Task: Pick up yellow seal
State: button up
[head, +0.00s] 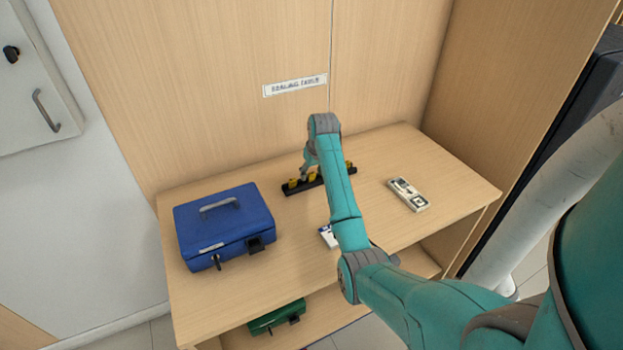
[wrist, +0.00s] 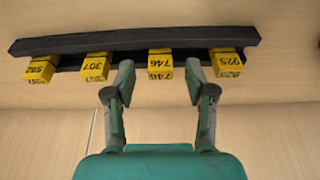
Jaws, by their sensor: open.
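Several yellow seals sit in a row along a black rack (wrist: 135,45), which also shows on the counter in the head view (head: 322,180). Each seal is a small block with dark digits. One yellow seal (wrist: 160,62), marked 746, lies between the fingertips of my gripper (wrist: 160,78) in the wrist view. The fingers are spread wide, with a gap on each side of this seal. Other seals are marked 307 (wrist: 95,66) and 925 (wrist: 228,62). In the head view my gripper (head: 307,172) is at the rack, and my arm hides part of it.
A blue cash box (head: 225,225) stands on the counter's left. A white device (head: 407,194) lies at the right. A small white and blue item (head: 327,236) is partly behind my arm. A green box (head: 276,318) is on the lower shelf. The wooden back panel (head: 230,110) rises behind the rack.

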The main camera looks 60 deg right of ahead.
jog(key=shift+f, duration=0.2)
jog(key=c, duration=0.9)
jog(key=shift+o, duration=0.2)
jog(key=shift+r, duration=0.1)
